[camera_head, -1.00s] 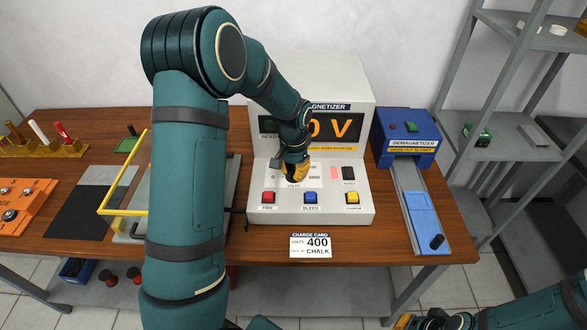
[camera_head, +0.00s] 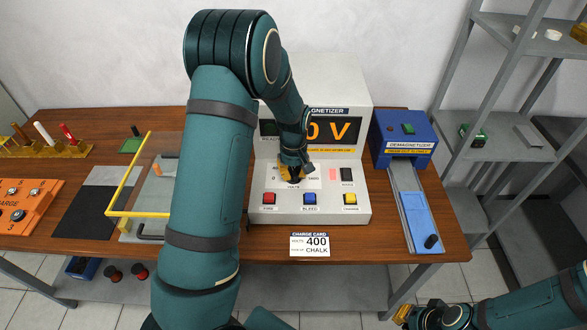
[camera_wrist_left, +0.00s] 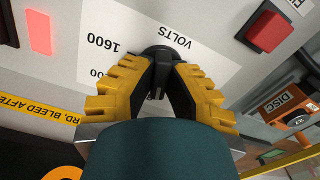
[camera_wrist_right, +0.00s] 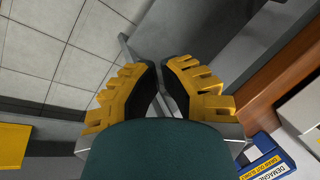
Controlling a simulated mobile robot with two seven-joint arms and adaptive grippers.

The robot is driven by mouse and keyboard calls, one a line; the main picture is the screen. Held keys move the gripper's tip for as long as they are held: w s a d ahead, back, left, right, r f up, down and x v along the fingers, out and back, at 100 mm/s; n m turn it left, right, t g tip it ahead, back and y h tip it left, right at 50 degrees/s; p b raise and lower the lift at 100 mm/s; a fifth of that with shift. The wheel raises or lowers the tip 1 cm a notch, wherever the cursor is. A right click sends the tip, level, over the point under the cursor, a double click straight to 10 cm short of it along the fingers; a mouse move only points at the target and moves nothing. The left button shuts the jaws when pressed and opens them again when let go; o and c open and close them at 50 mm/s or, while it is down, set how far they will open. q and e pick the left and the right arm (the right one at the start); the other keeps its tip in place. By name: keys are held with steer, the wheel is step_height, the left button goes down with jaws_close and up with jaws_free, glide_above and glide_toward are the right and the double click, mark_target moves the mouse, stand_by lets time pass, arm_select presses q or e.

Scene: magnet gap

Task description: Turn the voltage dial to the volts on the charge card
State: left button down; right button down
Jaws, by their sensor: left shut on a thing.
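The charge card (camera_head: 310,244) at the table's front edge reads 400 volts and CHALK. The magnetizer (camera_head: 335,95) stands behind it; its orange display (camera_head: 330,130) shows "0 V", with its left part hidden by my arm. My left gripper (camera_head: 292,176) points down at the panel, shut on the black voltage dial (camera_wrist_left: 160,52). The left wrist view shows its fingers on either side of the dial; the dial's pointer is not clear. The printed scale (camera_wrist_left: 105,45) shows 1600 and a partly covered number. My right gripper (camera_head: 403,315) hangs empty, away from the table, its fingertips close together.
Red (camera_head: 269,198), blue (camera_head: 310,198) and yellow (camera_head: 350,198) buttons line the panel front, close to my left gripper. A black switch (camera_head: 347,175) is right of the dial. The blue demagnetizer (camera_head: 405,150) stands at right. A yellow frame (camera_head: 128,180) is at left.

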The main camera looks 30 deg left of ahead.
mark_target(293, 172)
arm_select(q)
steer(key=n+p, duration=0.2)
steer(key=n, duration=0.3)
steer(key=shift+p, duration=0.3)
steer(key=shift+f+n, duration=0.1)
steer(key=shift+n, duration=0.3)
steer(key=c, duration=1)
jaws_free()
steer(key=shift+r, duration=0.55)
step_height(293, 172, up, 11)
